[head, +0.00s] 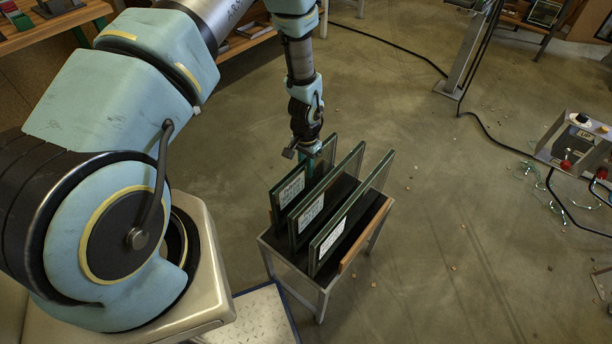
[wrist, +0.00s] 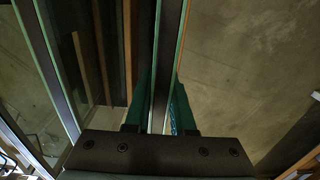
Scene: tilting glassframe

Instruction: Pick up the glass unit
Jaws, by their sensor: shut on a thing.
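Three framed glass units with white labels stand upright side by side in a small rack (head: 350,262). My gripper (head: 309,165) reaches down from above onto the top edge of the leftmost glass unit (head: 284,200). In the wrist view, my gripper's green fingers (wrist: 162,112) are shut on this glass unit (wrist: 168,50), one on each side of its edge. The middle glass unit (head: 312,211) and the right glass unit (head: 331,240) stand apart from it. I cannot tell whether the held unit's lower edge touches the rack; it is hidden.
The rack is a metal stand with wooden side rails. Open concrete floor lies around it, with small scraps. A control box (head: 578,140) with red knobs stands at the right, and cables run over the floor. A wooden shelf (head: 40,30) is at the upper left.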

